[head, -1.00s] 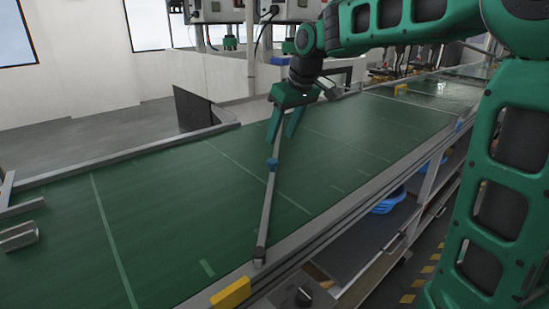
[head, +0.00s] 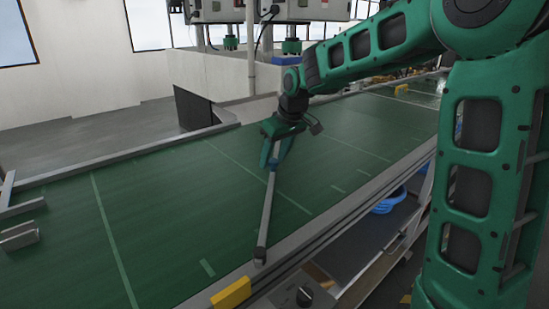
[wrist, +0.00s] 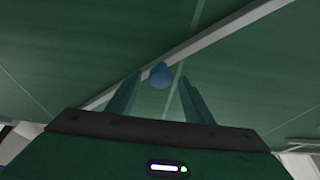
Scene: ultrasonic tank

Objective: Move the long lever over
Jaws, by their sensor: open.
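The long lever (head: 267,215) is a thin grey bar lying over the green belt. Its near end sits on a pivot at the belt's front rail. A blue knob (wrist: 160,75) on the lever shows in the wrist view between the two fingers. My gripper (head: 273,163) is open, fingers pointing down at the lever's far part, one finger on each side of the knob. In the wrist view a gap shows between the knob and each finger. The fingers partly hide the lever's far end in the head view.
The green conveyor belt (head: 150,215) is broad and mostly clear around the lever. A yellow block (head: 231,293) sits on the front rail near the pivot. Grey metal brackets (head: 18,235) stand at the left edge. A blue basket (head: 388,203) is below the belt.

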